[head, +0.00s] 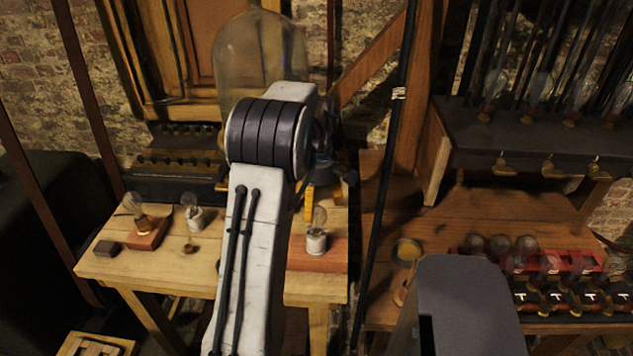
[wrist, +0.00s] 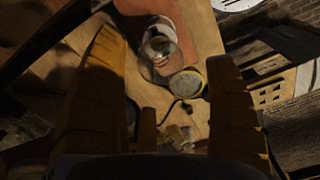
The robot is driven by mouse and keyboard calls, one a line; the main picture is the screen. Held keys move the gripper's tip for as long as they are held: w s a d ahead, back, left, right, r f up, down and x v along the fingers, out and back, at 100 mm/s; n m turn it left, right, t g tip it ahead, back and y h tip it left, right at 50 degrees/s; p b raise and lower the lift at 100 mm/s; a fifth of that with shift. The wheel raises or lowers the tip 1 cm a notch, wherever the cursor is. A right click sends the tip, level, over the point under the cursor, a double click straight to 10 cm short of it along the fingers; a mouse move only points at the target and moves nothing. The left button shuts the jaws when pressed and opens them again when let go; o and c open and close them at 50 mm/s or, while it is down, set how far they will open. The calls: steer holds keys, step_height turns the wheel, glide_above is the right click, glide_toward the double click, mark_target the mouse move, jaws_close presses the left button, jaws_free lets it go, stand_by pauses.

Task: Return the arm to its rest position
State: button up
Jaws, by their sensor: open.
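My gripper (head: 325,185) is at the end of my raised white arm, which reaches over the left wooden table in the head view. In the wrist view a bulb (wrist: 160,45) and the reddish block (wrist: 197,28) show beyond the fingers.
A glass dome (head: 262,55) stands behind my arm. A dark pole (head: 385,190) rises right of the arm. A red crate (head: 575,262) with bulbs sits at the right.

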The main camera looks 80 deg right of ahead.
step_height(320, 180, up, 8)
steer(key=shift+f, duration=0.1)
stand_by(0.4)
